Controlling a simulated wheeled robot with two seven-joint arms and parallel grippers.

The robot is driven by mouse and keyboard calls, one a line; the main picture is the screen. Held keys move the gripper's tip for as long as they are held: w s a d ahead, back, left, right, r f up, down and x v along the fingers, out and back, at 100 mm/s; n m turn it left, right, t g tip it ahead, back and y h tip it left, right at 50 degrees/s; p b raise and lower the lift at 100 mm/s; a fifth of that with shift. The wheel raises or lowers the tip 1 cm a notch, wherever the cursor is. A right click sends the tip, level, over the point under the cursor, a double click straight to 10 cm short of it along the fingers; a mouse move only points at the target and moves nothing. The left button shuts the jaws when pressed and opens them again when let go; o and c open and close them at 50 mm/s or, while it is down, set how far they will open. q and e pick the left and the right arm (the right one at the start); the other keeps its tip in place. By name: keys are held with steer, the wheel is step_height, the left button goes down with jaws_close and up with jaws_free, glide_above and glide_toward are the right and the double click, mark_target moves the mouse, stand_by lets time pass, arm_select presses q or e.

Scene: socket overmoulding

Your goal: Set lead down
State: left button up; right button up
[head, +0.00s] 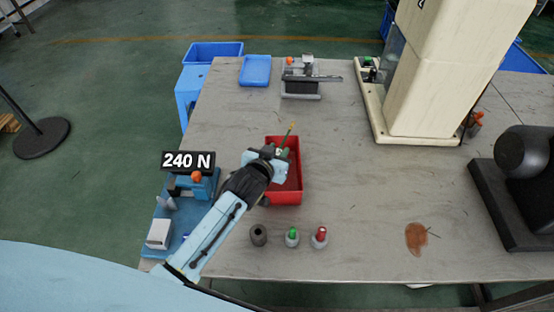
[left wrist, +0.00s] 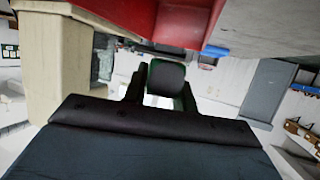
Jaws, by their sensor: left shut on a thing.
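My left gripper (head: 275,156) is over the far part of the red tray (head: 299,196). The tray's red wall (left wrist: 190,22) shows at the top there. The arm hides the tray's left side; whether the lead touches the tray I cannot tell. My right gripper is out of view.
A grey (head: 258,235), a green-topped (head: 292,236) and a red-topped piece (head: 319,237) stand in front of the tray. A blue fixture (head: 207,188) marked 240 N is left. A metal device (head: 302,82) and blue tray (head: 256,70) are behind.

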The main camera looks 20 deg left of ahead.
arm_select(q)
step_height(320, 180, down, 3)
steer(key=shift+r+b, duration=0.15)
steer(key=shift+b, duration=0.15)
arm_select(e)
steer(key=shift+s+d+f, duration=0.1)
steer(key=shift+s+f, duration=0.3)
arm_select(q)
steer(key=shift+f, duration=0.55)
steer(key=o, duration=1)
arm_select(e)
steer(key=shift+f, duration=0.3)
arm_select(q)
steer(key=shift+r, duration=0.1)
